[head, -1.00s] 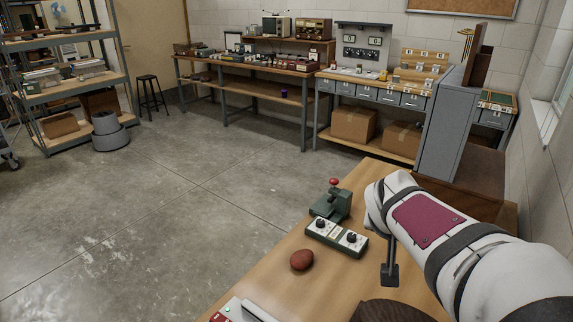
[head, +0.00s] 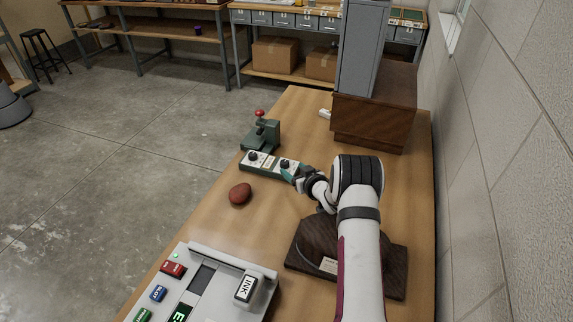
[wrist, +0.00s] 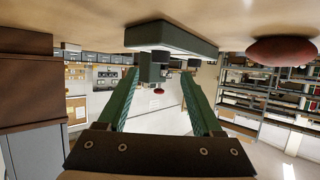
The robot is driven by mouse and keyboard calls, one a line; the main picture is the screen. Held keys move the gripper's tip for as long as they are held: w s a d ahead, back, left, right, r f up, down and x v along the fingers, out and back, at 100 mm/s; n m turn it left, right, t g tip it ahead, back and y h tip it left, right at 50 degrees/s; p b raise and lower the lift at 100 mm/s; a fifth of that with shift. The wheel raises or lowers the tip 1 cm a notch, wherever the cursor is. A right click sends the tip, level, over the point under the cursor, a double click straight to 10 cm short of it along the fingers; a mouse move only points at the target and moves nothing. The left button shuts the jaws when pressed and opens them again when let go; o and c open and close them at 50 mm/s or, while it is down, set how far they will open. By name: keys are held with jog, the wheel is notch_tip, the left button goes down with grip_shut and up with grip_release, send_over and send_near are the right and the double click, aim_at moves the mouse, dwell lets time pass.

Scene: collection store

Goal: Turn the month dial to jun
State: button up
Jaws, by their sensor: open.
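A low grey-green box (head: 268,168) with a pale top lies on the wooden table. It carries a black left dial (head: 253,156) and a black right dial (head: 285,163). The dials' lettering is too small to read, so I cannot tell which one is the month dial or where it points. My gripper (head: 291,170) is open at the right end of the box, close beside the right dial; contact cannot be told. The wrist view shows its two green fingers (wrist: 160,74) apart, with the box (wrist: 172,38) beyond the tips.
A green press (head: 264,134) with a red knob stands behind the box. A red-brown lump (head: 240,194) lies in front. A control panel (head: 262,274) is at the front left, a dark wooden base (head: 301,253) under my arm, and a brown cabinet (head: 373,120) at the back right.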

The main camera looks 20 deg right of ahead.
aim_at(286, 164)
jog(key=x, duration=0.6)
grip_shut()
